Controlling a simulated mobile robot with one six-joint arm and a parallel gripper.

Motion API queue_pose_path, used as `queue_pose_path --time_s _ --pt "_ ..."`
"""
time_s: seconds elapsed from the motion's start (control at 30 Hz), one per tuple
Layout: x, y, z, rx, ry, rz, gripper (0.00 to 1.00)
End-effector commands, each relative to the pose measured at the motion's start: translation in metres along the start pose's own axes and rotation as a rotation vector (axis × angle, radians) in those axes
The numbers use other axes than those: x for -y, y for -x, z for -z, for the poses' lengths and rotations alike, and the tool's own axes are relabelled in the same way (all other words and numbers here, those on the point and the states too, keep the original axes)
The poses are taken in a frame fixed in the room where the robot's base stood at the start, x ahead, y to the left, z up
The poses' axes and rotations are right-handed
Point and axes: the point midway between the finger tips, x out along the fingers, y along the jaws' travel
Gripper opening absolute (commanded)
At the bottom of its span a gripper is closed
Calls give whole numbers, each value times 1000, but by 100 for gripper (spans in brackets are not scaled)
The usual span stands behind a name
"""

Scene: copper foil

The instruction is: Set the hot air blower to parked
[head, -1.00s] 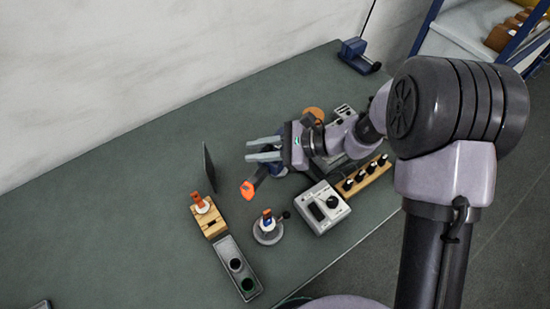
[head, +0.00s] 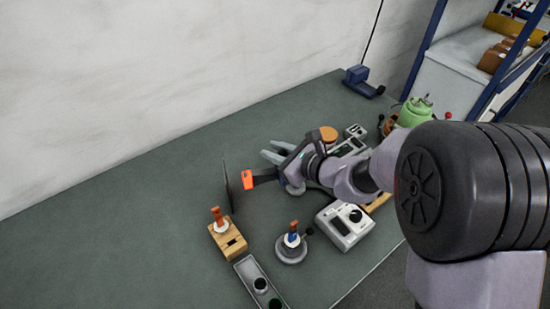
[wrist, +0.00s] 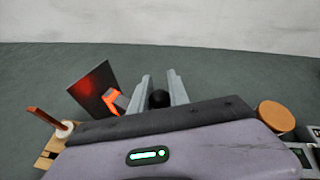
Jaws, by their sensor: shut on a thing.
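The hot air blower has an orange nozzle (head: 247,180) on a dark body (head: 265,176). The nozzle points left at a thin upright dark panel (head: 226,188), with a small gap between them. In the wrist view the orange nozzle (wrist: 113,100) is close to the panel (wrist: 94,88), which has a red glow on its face. My gripper (head: 270,154) is beside the blower, and its fingers stand on both sides of a round black knob (wrist: 158,98). The jaws are shut on this knob, which seems to belong to the blower. My wrist hides most of the blower's body and mount.
A wooden block (head: 229,242) with an orange-handled tool, a round grey stand (head: 291,250), a grey tray (head: 252,273) and a control box (head: 342,228) stand in front. An orange-topped round thing (head: 328,134) is behind my wrist. The bench's left side is clear.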

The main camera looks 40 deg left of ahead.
Motion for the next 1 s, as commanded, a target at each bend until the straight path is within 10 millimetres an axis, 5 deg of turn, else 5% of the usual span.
queue_pose_path --time_s 0.6,0.63,0.73,1.0 --pt "3 -2 -2 -4 -13 36 0" --pt "3 -2 -2 -4 -13 36 23" --pt "3 -2 -2 -4 -13 35 43" --pt "3 -2 -1 -5 -13 35 43"
